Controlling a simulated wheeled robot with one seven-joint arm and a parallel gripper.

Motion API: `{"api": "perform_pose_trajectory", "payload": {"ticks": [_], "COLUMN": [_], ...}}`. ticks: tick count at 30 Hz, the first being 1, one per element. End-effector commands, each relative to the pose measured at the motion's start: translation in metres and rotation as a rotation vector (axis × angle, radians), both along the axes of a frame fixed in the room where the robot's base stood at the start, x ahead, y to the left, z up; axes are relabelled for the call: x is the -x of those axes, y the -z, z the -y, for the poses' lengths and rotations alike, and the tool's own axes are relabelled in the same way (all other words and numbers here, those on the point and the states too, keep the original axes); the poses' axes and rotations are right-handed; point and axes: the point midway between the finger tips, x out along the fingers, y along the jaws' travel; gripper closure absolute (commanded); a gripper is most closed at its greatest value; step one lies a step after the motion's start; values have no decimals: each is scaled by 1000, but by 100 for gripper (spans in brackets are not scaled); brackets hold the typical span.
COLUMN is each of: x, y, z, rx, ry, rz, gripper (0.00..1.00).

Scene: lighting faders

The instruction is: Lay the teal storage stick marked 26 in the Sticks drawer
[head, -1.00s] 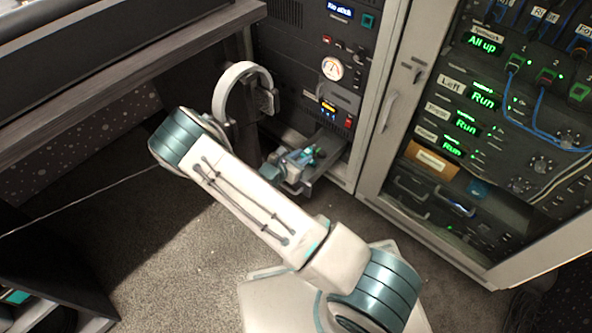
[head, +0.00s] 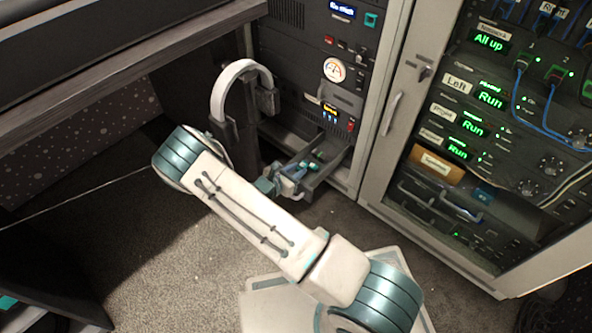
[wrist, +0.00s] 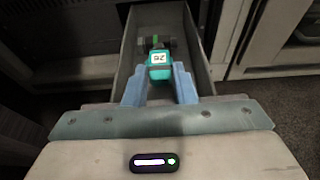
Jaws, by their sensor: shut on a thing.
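A teal storage stick (wrist: 159,58) with a white label, reading upside down as 26, is between my fingers in the wrist view. My gripper (wrist: 159,80) is shut on it. The open drawer (wrist: 205,70) surrounds the stick in that view, and I cannot tell whether the stick touches its floor. In the head view my gripper (head: 292,170) is at the pulled-out drawer (head: 327,171), low in the rack. The drawer's name label is not visible.
Dark pieces with a green part (wrist: 154,40) lie farther back in the drawer. The equipment rack (head: 318,60) stands behind it. A glass-doored cabinet (head: 395,120) is to the right. A desk (head: 110,85) overhangs on the left.

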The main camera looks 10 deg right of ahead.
Motion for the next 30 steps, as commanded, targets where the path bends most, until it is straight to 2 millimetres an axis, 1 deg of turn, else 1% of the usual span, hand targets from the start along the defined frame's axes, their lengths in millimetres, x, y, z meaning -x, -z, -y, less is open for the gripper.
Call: {"api": "perform_pose_trajectory", "payload": {"ticks": [10,11,12,13,21,23,26,30], "x": [1,1,1,1,4,4,3,17], "y": [10,10,11,11,12,10,2,-14], "z": [0,0,-1,-1,2,2,2,-22], "rx": [-3,-3,-4,-4,-5,-5,-4,-3], "ry": [0,0,-1,0,6,7,6,-3], "rz": [-3,-4,-5,-5,-10,-10,-8,-8], "gripper": [100,70,59,54,54,54,54,54]}}
